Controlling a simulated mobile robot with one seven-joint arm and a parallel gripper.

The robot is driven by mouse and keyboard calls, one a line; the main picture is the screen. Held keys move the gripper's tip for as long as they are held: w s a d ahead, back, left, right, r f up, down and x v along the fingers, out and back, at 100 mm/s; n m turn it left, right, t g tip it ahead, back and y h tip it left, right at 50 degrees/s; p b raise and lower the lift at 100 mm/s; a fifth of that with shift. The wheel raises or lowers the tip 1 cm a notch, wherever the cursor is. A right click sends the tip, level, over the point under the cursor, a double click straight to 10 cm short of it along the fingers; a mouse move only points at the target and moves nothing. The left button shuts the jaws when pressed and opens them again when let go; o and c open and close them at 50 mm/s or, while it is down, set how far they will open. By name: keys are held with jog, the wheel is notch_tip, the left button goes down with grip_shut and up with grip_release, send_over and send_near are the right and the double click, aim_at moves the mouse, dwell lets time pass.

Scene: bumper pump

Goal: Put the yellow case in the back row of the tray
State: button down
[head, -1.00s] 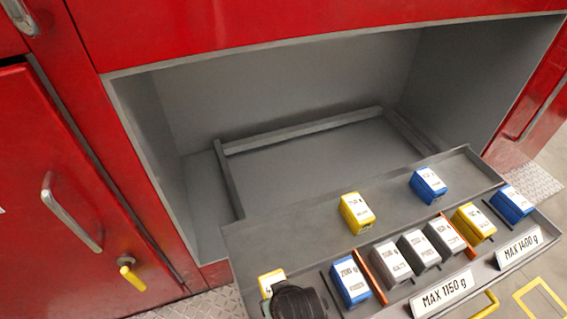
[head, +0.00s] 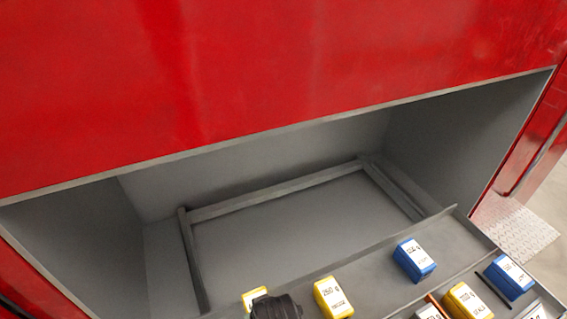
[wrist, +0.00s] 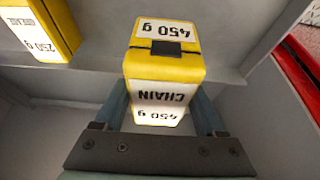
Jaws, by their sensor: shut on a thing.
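My gripper (wrist: 160,120) is shut on a yellow case (wrist: 165,66) labelled 450 g and CHAIN, with one finger on each side of it. In the head view, the held case (head: 255,296) shows at the bottom edge, partly hidden by the dark wrist of my arm. It is to the left of another yellow case (head: 333,297), which sits in the back row of the grey tray (head: 370,278). That second case, marked 250 g, is at the upper left of the wrist view (wrist: 40,28). I cannot tell whether the held case touches the tray floor.
A blue case (head: 414,260) stands farther right in the back row. Behind the tray is an open, empty grey compartment (head: 290,225) in a red body.

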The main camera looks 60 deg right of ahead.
notch_tip(320, 180, down, 9)
jog(key=shift+f, duration=0.2)
dwell(0.3)
jog(key=shift+f, duration=0.1)
grip_release()
jog(key=shift+f, duration=0.1)
jog(key=p+v, duration=0.1)
jog(key=v, duration=1.1)
dwell(0.5)
